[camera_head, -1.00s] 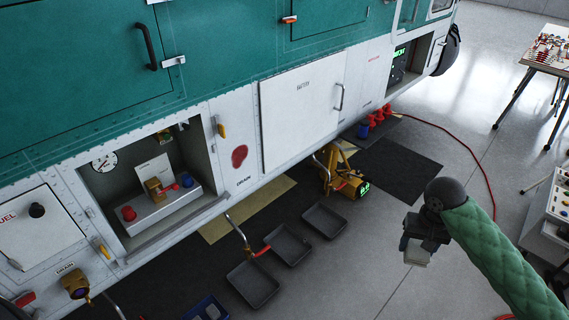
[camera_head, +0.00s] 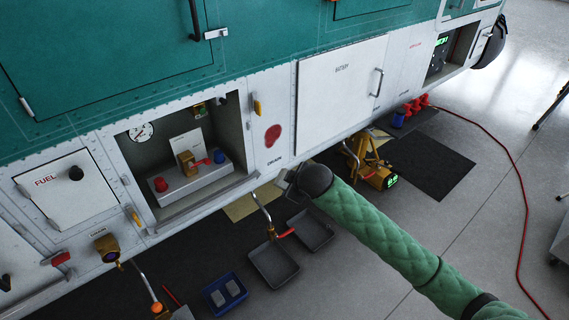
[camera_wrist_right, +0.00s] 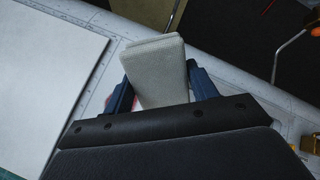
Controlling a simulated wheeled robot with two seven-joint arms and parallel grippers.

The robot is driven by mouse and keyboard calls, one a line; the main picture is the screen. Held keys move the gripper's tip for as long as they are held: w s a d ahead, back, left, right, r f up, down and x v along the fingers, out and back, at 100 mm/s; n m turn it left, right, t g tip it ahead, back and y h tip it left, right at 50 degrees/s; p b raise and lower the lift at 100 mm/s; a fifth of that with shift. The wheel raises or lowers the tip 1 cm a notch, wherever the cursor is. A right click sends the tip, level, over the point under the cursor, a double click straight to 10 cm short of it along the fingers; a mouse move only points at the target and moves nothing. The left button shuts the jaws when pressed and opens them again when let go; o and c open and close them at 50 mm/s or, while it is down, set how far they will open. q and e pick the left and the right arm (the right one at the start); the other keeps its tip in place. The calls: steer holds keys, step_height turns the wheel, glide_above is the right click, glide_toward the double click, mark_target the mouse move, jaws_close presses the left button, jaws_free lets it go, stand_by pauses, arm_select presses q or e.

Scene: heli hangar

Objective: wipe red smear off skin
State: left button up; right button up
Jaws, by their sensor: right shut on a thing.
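The red smear (camera_head: 273,135) is an oval patch on the white lower skin (camera_head: 265,108), between the open bay and the battery door. My right gripper (camera_head: 284,183) is just below the smear near the lower edge of the skin, mostly hidden behind my own wrist. In the wrist view my right gripper (camera_wrist_right: 158,88) is shut on a pale grey folded pad (camera_wrist_right: 157,70), held between two blue fingers. A bit of red shows beside the left finger there, mostly hidden. I cannot tell whether the pad touches the skin. My left gripper is out of view.
The open bay (camera_head: 205,190) holds a gauge and a box with red and blue knobs. The battery door (camera_head: 338,80) is closed. Below are grey trays (camera_head: 274,264), a blue bin (camera_head: 225,296) and a yellow jack (camera_head: 370,165). A red hose (camera_head: 522,190) crosses the floor.

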mark_target(284, 173)
steer(key=w+a+n+y, duration=0.1)
steer(key=y, duration=0.1)
steer(key=w+n+t+y, duration=0.1)
steer(key=w+a+n+y, duration=0.1)
steer(key=w+y, duration=0.1)
steer(key=shift+a+r+n+t+y+b, duration=0.3)
steer(key=shift+a+n+t, duration=0.05)
steer(key=shift+n+t, duration=0.05)
steer(key=shift+w+a+r+t+y+b, duration=0.15)
steer(key=shift+w+a+t+y, duration=0.25)
steer(key=shift+w+t, duration=0.7)
steer(key=shift+w+a+r+t+y+b, duration=0.15)
steer(key=shift+w+a+t+y, duration=0.2)
steer(key=shift+w, duration=1.4)
steer(key=shift+w+a+r+t+y+b, duration=0.15)
steer(key=shift+w+a+t+y, duration=0.25)
steer(key=shift+w+t, duration=0.7)
steer(key=shift+w+a+g, duration=0.15)
steer(key=shift+w+g, duration=0.2)
steer(key=shift+w, duration=0.15)
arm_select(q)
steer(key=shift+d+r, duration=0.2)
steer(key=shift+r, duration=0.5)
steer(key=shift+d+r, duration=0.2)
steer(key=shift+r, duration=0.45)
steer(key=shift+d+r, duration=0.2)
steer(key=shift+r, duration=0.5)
